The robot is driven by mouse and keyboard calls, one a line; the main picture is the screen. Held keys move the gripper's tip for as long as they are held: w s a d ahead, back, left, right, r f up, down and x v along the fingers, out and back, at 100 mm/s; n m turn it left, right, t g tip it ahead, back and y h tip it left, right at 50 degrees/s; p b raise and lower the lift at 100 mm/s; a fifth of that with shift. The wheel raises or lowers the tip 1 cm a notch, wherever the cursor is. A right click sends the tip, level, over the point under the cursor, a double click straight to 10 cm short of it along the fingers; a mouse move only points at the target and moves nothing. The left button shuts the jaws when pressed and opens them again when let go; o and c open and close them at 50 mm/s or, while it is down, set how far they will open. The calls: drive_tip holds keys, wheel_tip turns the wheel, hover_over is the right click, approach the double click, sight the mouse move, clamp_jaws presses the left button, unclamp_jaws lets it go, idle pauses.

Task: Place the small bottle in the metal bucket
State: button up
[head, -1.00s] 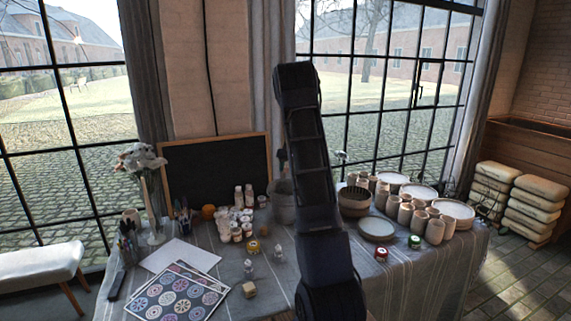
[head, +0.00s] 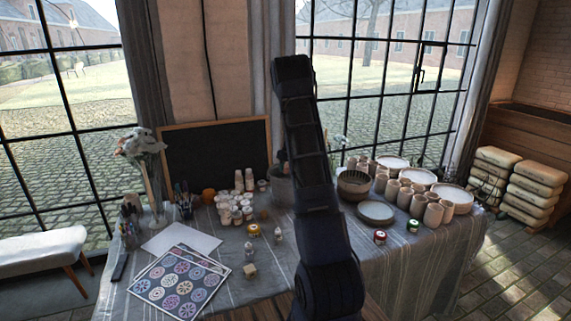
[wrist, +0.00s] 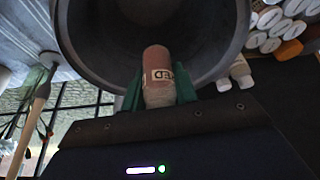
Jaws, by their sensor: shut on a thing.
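The small bottle (wrist: 158,78) has a reddish body, a pale end and a printed label, and shows in the middle of the wrist view. My gripper (wrist: 160,88) is shut on it, with a green finger on each side. The metal bucket (wrist: 82,62) is behind the bottle in that view, its round dark opening facing the camera. The bottle overlaps the opening; its exact height relative to the rim cannot be told. In the head view the grey bucket (head: 281,188) stands on the table beside my arm, partly covered by it. My gripper is mostly hidden there.
White paint pots (head: 236,208) and upright bottles (head: 244,180) stand left of the bucket. A woven bowl (head: 354,186), plates (head: 375,213) and clay cups (head: 418,204) are to the right. A blackboard (head: 215,155) stands behind. Pattern sheets (head: 180,283) lie at front left.

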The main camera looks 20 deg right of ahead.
drive_tip(key=shift+f, duration=0.3)
drive_tip(key=o, duration=1)
drive_tip(key=shift+o, duration=0.2)
drive_tip(key=shift+r, duration=3.55)
